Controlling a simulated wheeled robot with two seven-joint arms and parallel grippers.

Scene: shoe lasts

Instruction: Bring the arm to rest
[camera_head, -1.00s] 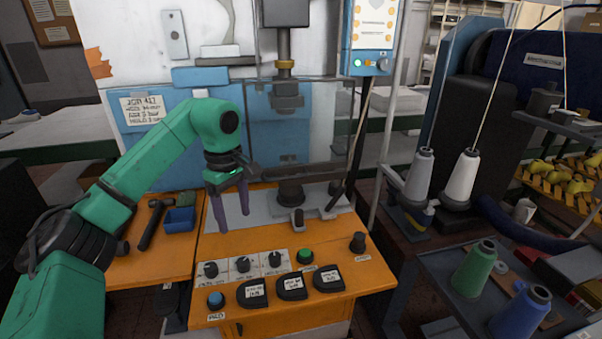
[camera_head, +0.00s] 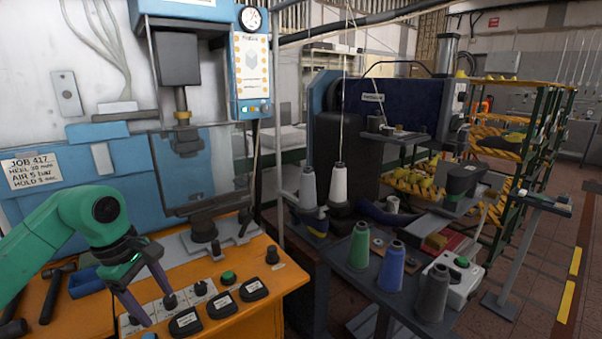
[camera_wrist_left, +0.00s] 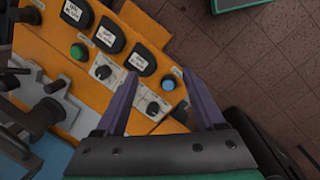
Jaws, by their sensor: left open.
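My left gripper (camera_head: 150,299) is at the end of the green arm on the left of the head view. Its two purple fingers are spread and hold nothing. In the head view they show over the knobs of the orange control panel (camera_head: 262,308). In the left wrist view the open fingers (camera_wrist_left: 164,88) frame the panel's edge and a blue button (camera_wrist_left: 153,108). I cannot tell the exact height of the fingertips above the panel. My right gripper is not in view.
The blue press (camera_head: 188,181) with its clear guard stands behind the panel. A hammer (camera_head: 51,297) and a blue tray (camera_head: 88,281) lie at the left. Thread cones, including a green one (camera_head: 359,246), stand on a dark table at the right. Open floor (camera_head: 545,255) shows far right.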

